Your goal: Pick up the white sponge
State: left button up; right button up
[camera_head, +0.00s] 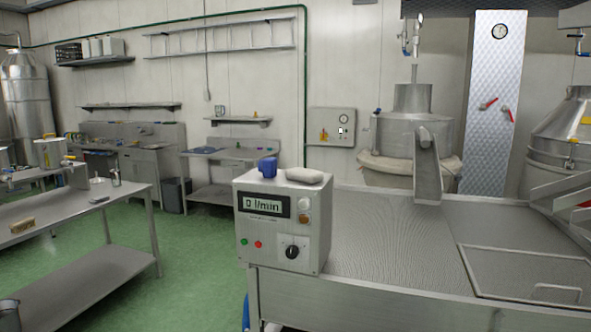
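A whitish, rounded, flat object that looks like the white sponge (304,175) lies on top of the metal control box (284,222) near the middle of the camera_head view. It is on the right part of the box top. A small blue object (267,167) stands just left of it, apart or nearly so. Neither of my grippers shows in this view, and nothing is seen holding the sponge.
The box adjoins a wide steel machine top (390,235) with a hatch (530,272) at the right. A steel table (95,205) at the left carries a brown block (22,226) and small items. Green floor (195,250) lies open between them.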

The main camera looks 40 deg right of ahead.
aim_at(309, 176)
jog(key=i+l+z, duration=0.25)
jog(key=z, duration=0.25)
jog(key=i+z, duration=0.45)
jog(key=k+l, duration=0.05)
